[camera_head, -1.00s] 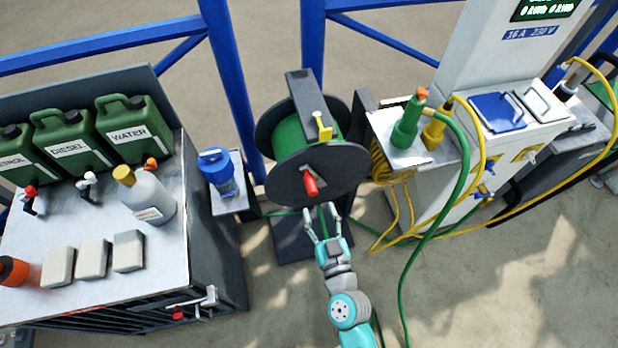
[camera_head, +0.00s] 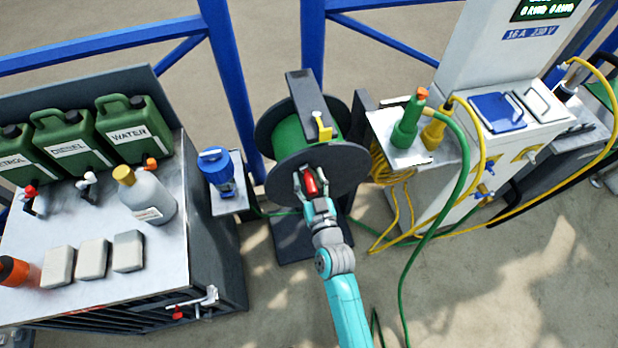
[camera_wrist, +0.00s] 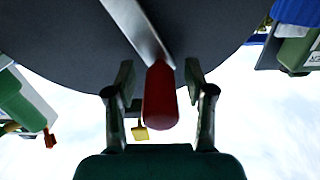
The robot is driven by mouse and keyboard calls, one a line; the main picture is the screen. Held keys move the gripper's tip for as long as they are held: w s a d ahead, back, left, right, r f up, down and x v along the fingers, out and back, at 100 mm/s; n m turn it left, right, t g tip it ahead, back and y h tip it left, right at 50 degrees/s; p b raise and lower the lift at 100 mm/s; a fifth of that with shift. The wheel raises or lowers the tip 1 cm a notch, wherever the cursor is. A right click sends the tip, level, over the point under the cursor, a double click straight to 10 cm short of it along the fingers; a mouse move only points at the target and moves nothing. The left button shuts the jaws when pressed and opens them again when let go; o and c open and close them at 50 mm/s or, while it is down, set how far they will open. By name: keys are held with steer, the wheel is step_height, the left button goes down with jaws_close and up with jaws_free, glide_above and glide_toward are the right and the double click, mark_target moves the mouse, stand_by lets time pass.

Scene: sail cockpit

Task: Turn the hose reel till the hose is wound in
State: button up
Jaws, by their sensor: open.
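The hose reel (camera_head: 345,172) has dark round side discs and green hose (camera_head: 289,133) wound on its drum. A red crank handle (camera_head: 311,184) sticks out from the front disc. My gripper (camera_head: 310,178) is at the handle, with its fingers open on either side of it. In the wrist view the red handle (camera_wrist: 160,96) stands between the two open fingertips (camera_wrist: 160,78), with gaps at both sides. A grey crank arm (camera_wrist: 137,28) runs from the handle across the dark disc. A yellow lever (camera_head: 322,127) sits at the reel's top.
A bench (camera_head: 85,215) with green canisters, a bottle and pale blocks stands at left. A blue-capped device (camera_head: 216,172) is beside the reel. A white power pedestal (camera_head: 480,60) with green and yellow hoses is at right. Green hose (camera_head: 408,265) trails over the floor.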

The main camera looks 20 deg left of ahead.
jaws_close()
steer(key=shift+w, duration=0.1)
stand_by(0.3)
